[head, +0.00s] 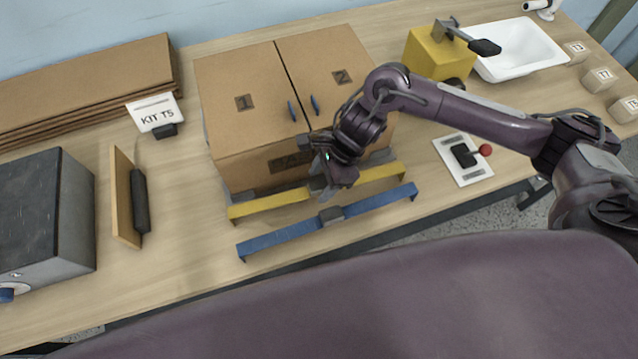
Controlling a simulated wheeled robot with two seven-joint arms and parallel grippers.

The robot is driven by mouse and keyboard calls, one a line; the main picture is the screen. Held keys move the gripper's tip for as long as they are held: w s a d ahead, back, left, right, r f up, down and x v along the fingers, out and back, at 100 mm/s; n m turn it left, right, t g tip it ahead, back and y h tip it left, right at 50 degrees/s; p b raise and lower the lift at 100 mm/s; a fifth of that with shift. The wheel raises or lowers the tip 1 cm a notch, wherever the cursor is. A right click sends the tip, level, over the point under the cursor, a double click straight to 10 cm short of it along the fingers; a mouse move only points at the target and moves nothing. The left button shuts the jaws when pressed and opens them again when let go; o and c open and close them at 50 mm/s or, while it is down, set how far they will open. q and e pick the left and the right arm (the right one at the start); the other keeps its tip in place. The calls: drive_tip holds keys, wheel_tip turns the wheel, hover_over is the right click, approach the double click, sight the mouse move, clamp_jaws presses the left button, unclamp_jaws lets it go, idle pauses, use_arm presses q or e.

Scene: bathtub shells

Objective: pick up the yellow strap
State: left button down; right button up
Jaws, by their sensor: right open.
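The yellow strap (270,209) is a long bar with a grey block near its middle. It lies on the table along the front of a cardboard box marked 1 and 2 (262,99). A blue strap (282,238) of similar shape lies in front of it, closer to me. My right gripper (322,190) is open at the middle of the yellow strap, over its grey block. The gripper hides part of the strap, and I cannot tell whether the fingers touch it. My left gripper is not in view.
Flat cardboard (85,90), a KIT T5 sign (156,111), a wooden board with a black roller (139,200) and a dark grey box (45,215) stand left. A yellow device (432,56), a white tray (520,50) and a red-knobbed lever plate (463,158) are right.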

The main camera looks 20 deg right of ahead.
drive_tip(key=c, duration=1)
drive_tip(key=shift+c, duration=0.6)
drive_tip(key=shift+r, duration=0.15)
